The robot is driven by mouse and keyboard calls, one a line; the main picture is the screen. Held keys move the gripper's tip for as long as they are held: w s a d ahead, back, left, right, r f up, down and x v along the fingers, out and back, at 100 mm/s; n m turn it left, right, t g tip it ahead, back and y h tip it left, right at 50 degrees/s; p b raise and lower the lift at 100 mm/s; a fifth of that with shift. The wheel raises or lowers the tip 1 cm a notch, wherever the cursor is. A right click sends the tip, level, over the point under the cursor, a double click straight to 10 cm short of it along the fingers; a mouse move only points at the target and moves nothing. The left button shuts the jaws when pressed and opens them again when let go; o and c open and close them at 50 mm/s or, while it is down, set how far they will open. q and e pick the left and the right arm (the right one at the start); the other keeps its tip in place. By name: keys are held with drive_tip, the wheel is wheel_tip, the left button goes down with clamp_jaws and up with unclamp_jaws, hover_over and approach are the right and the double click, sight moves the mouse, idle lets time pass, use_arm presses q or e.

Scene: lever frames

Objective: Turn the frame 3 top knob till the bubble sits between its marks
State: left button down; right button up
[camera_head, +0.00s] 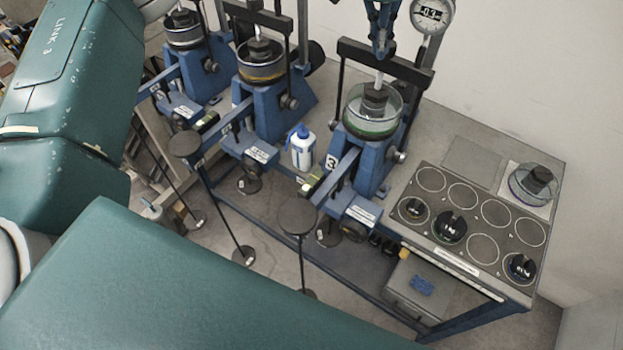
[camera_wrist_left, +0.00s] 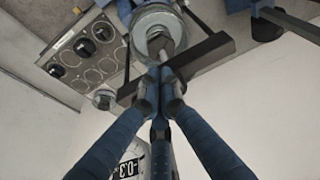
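Frame 3 (camera_head: 371,160) is the blue lever frame right of the bottle, marked with a "3" plate (camera_head: 331,162). Its dark crossbar (camera_head: 357,53) stands over a clear round cell (camera_head: 372,125); the crossbar also shows in the wrist view (camera_wrist_left: 205,58). A small yellow-green level (camera_head: 309,186) sits near its lever end; its bubble and marks are too small to read. My left gripper (camera_head: 382,50) is at the crossbar's middle, its blue fingers close together (camera_wrist_left: 161,76). The top knob is hidden at the fingertips, so I cannot tell whether they grip it. My right gripper is out of view.
A dial gauge (camera_head: 430,14) stands close right of the gripper. Two similar frames (camera_head: 263,103) (camera_head: 201,68) stand left. A white-blue bottle (camera_head: 302,149) stands beside frame 3. A weight tray (camera_head: 421,229) with black weights lies right. Round-topped posts (camera_head: 297,216) stand in front.

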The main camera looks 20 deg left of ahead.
use_arm(q)
drive_tip(key=shift+w, duration=0.25)
drive_tip(key=shift+p, duration=0.55)
idle(0.4)
drive_tip(key=shift+a+r+p, duration=0.1)
drive_tip(key=shift+a+p, duration=0.05)
drive_tip(key=shift+p, duration=0.2)
drive_tip(key=shift+s+a, duration=0.1)
drive_tip(key=shift+s, duration=0.15)
drive_tip(key=p+v, duration=0.1)
drive_tip(key=v, duration=0.1)
drive_tip(key=w+p+v, duration=0.1)
drive_tip(key=p+v, duration=0.1)
drive_tip(key=v, duration=0.1)
drive_tip(key=shift+r, duration=0.45)
idle(0.3)
